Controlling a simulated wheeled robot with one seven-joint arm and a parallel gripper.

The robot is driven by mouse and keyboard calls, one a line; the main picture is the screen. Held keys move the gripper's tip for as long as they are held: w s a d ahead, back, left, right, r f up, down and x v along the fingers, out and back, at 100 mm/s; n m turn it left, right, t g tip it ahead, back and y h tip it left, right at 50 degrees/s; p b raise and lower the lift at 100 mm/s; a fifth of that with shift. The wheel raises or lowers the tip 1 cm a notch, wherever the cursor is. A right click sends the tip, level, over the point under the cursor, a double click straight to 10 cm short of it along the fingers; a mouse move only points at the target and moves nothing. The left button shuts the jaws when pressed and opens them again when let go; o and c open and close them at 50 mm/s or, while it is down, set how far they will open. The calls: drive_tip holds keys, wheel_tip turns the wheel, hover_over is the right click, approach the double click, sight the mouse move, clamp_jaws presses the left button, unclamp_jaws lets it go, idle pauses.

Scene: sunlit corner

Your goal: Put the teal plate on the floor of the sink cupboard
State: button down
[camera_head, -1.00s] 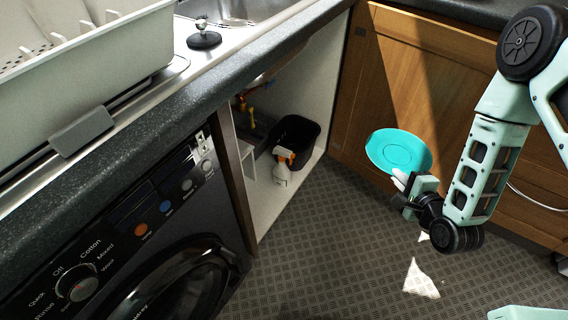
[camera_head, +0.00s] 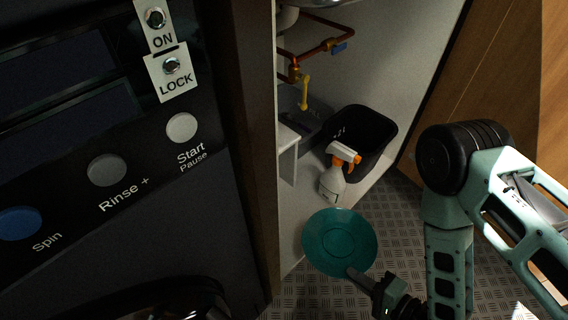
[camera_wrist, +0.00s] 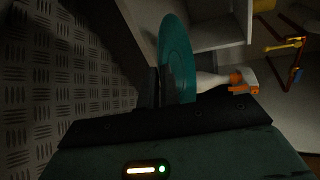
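The teal plate (camera_head: 340,240) is held by its edge in my gripper (camera_head: 362,279), at the front opening of the sink cupboard. The plate also shows in the wrist view (camera_wrist: 176,45), edge-on between the dark fingers of my gripper (camera_wrist: 164,86), which are shut on it. The pale floor of the sink cupboard (camera_head: 297,222) shows left of and behind the plate, which hides part of it. I cannot tell the height of the plate above that floor.
A white spray bottle with an orange head (camera_head: 333,183) and a black bin (camera_head: 366,134) stand inside the cupboard. A small white shelf (camera_head: 288,152) is at its left. Copper pipes with a yellow lever (camera_head: 304,93) hang above. A washing machine (camera_head: 120,200) stands left.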

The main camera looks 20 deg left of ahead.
wheel_tip(320, 180, down, 2)
drive_tip(key=b, duration=0.8)
hover_over(294, 244)
drive_tip(key=shift+n+g, duration=0.3)
wheel_tip(294, 244, down, 4)
drive_tip(key=b, duration=0.3)
drive_tip(key=shift+a+r, duration=0.1)
drive_tip(key=shift+r, duration=0.15)
drive_tip(key=c, duration=1.9)
unclamp_jaws()
